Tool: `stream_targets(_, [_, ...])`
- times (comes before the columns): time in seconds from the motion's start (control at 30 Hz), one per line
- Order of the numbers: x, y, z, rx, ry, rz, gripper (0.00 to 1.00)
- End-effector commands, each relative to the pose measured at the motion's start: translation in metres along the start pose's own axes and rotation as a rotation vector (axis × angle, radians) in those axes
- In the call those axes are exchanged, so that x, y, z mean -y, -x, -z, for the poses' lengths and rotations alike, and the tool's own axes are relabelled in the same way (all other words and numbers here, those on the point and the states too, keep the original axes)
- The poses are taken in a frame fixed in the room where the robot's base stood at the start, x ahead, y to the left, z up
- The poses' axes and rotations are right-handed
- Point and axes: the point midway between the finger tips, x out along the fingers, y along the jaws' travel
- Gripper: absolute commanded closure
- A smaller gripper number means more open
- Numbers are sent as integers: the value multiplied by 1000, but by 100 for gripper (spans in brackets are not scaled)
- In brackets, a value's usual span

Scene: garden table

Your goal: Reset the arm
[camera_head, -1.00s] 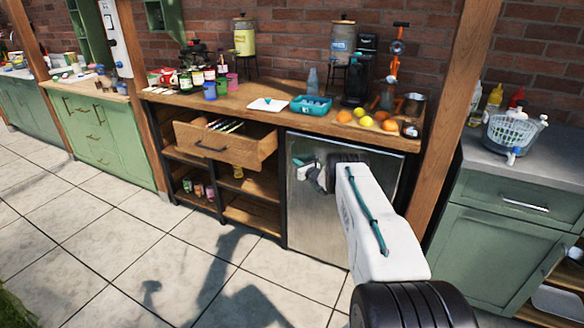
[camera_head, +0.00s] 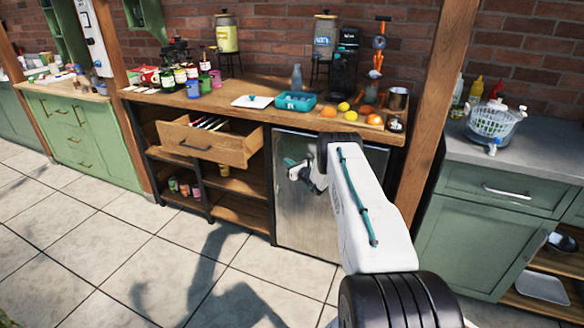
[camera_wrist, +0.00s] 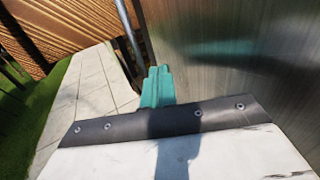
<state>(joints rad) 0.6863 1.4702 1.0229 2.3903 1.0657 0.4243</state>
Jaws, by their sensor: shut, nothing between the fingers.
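My gripper (camera_head: 290,162) is at the end of my white arm, in front of the silver fridge door (camera_head: 308,215) under the counter. In the wrist view its teal fingers (camera_wrist: 157,87) are together with nothing between them. The fridge door fills the right of the wrist view, and a grey metal post or handle (camera_wrist: 128,30) runs past the fingers. My arm is bent, with the forearm reaching up and then left toward the fridge. I cannot tell whether the gripper touches the door.
An open wooden drawer (camera_head: 206,146) juts out left of the fridge. The wooden counter (camera_head: 222,92) holds a teal tray (camera_head: 296,102), fruit, cups and dispensers. A green cabinet (camera_head: 477,235) stands at right. The tiled floor (camera_head: 110,255) in front is clear.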

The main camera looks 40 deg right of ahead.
Motion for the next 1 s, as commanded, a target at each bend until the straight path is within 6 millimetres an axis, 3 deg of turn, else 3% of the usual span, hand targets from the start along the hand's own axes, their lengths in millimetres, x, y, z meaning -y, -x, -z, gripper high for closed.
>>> stream_targets(0.2, [0,28,1,-2,-3,0,100])
stream_targets(0.6, [-6,34,4,-7,33,-23,100])
stream_targets(0.8, [-57,58,39,-106,120,-207,100])
stream_targets(0.87, [-76,66,35,-133,164,-292,100])
stream_targets(1.0, [-130,83,6,-172,282,-510,100])
